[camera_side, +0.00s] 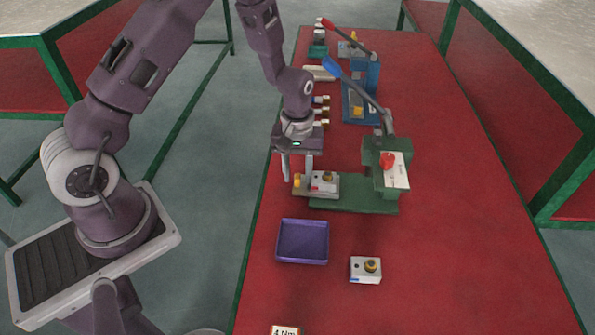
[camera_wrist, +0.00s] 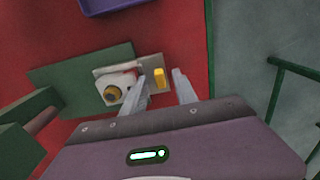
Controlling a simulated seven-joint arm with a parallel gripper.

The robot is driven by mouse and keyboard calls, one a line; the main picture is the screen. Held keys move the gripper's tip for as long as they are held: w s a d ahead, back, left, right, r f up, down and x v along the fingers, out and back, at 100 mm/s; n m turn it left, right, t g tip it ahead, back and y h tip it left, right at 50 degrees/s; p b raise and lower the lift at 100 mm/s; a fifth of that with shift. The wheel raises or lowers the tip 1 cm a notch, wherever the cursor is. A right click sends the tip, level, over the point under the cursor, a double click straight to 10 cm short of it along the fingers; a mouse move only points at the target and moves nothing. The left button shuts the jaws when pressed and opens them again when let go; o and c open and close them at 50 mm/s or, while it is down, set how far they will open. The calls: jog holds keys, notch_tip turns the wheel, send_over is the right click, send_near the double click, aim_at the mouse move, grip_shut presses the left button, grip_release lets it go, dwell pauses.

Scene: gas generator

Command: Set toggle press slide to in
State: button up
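The green toggle press (camera_side: 355,198) stands on the red table, with a long lever ending in a blue handle (camera_side: 332,67) raised toward the back left. Its grey slide (camera_side: 328,192) sticks out past the left end of the green base and carries a white block with a dark and brass fitting. A yellow knob (camera_side: 297,181) stands at the slide's outer end. My gripper (camera_side: 298,172) is open above that end. In the wrist view the yellow knob (camera_wrist: 159,77) lies in the gap between my finger tips (camera_wrist: 168,80). I cannot tell whether either finger touches it.
A purple tray (camera_side: 302,242) and a white block with a brass fitting (camera_side: 366,269) are in front of the press. A blue press (camera_side: 360,100) with a red-handled lever stands behind. The right side of the red table is clear.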

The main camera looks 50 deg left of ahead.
jog(key=shift+c, duration=0.4)
grip_shut()
dwell(0.9)
